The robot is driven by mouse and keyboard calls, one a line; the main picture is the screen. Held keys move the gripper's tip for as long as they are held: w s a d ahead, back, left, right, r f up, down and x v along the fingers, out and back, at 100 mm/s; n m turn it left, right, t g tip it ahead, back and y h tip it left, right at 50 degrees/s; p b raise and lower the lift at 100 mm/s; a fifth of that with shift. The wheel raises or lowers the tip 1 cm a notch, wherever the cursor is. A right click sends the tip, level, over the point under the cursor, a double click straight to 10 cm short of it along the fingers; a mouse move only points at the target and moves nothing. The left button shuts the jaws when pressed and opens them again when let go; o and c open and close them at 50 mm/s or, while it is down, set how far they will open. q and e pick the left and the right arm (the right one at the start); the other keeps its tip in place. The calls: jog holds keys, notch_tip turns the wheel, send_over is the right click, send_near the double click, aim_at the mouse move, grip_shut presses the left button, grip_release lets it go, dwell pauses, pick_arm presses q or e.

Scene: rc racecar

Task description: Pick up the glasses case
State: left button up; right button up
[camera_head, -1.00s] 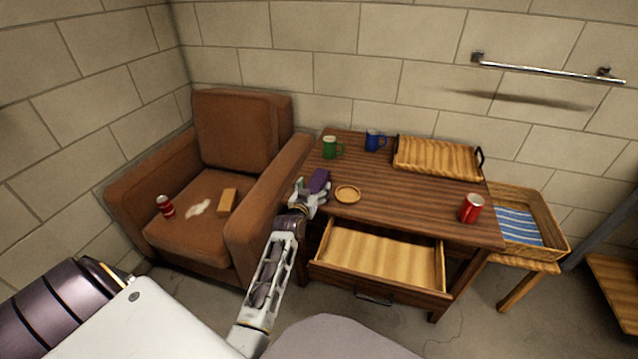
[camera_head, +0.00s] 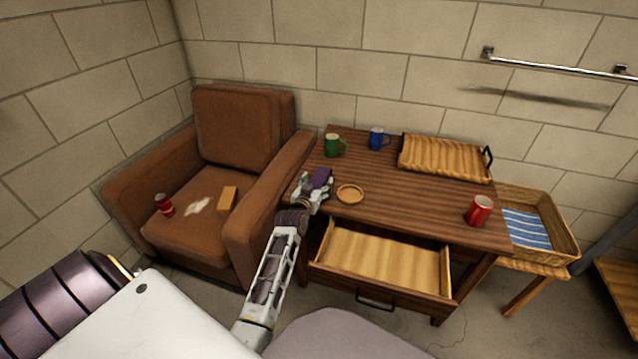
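A small purple box (camera_head: 321,178), which looks like the glasses case, is at the front left corner of the wooden table (camera_head: 385,200). My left gripper (camera_head: 313,188) is right at it, with its fingers close around the near part of the box. The fingers are too small to show whether they press on it, and the gripper hides the underside of the box. My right gripper is out of view.
A round wooden coaster (camera_head: 350,194) lies just right of the gripper. Green (camera_head: 333,146), blue (camera_head: 376,139) and red (camera_head: 479,211) mugs and a wicker tray (camera_head: 440,157) stand on the table. The drawer (camera_head: 385,262) is open below. An armchair (camera_head: 190,215) stands at left.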

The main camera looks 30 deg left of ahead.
aim_at(317, 182)
pick_arm(q)
jog(key=c, duration=0.7)
jog(key=shift+r, duration=0.1)
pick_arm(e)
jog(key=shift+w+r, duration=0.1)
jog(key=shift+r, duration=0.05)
pick_arm(q)
jog(key=shift+r, duration=0.1)
